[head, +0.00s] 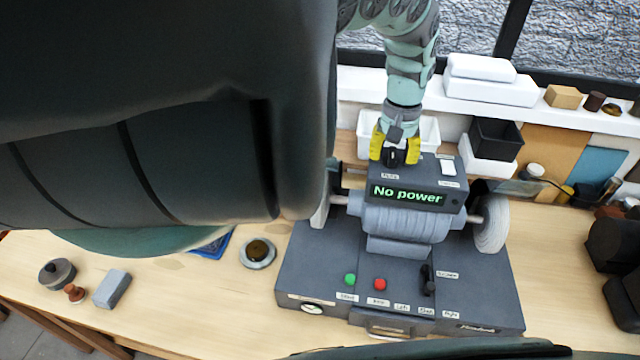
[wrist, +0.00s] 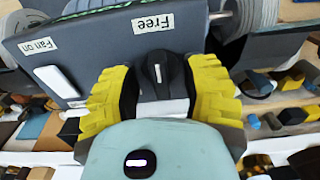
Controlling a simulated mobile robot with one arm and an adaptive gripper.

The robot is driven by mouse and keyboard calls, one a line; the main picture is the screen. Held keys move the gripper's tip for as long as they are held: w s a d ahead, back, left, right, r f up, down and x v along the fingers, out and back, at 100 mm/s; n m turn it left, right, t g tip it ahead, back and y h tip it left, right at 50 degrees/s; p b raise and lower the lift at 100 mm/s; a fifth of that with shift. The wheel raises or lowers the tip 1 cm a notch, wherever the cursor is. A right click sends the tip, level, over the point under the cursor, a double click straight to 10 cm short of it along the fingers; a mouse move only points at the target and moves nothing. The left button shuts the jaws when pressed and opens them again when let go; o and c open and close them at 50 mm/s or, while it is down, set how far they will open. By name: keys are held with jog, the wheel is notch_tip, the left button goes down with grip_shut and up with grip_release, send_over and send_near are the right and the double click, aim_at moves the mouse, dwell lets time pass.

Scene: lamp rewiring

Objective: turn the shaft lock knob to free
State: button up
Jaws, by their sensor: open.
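The shaft lock knob (wrist: 161,72) is black with a short white mark. It sits on the grey machine's upper panel, and a "Free" label (wrist: 152,22) lies beside it. In the wrist view the white mark runs roughly in line toward that label. My gripper (wrist: 158,80) is open, with one yellow finger on each side of the knob; small gaps seem to remain, though contact is hard to tell. In the head view my gripper (head: 396,152) is over the back of the panel, largely hiding the knob.
The display (head: 408,194) reads "No power". A white switch (wrist: 56,82) by a "Fan on" label is close to my gripper. A white wheel (head: 490,225) stands at the machine's right. Bins (head: 495,140) stand behind. Green and red buttons (head: 380,284) are in front.

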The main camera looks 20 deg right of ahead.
aim_at(392, 151)
jog(key=shift+w+r, duration=0.1)
jog(key=shift+w+r, duration=0.2)
jog(key=shift+r, duration=0.2)
notch_tip(392, 151, up, 11)
jog(key=shift+s, duration=0.2)
jog(key=shift+a, duration=0.1)
dwell(0.6)
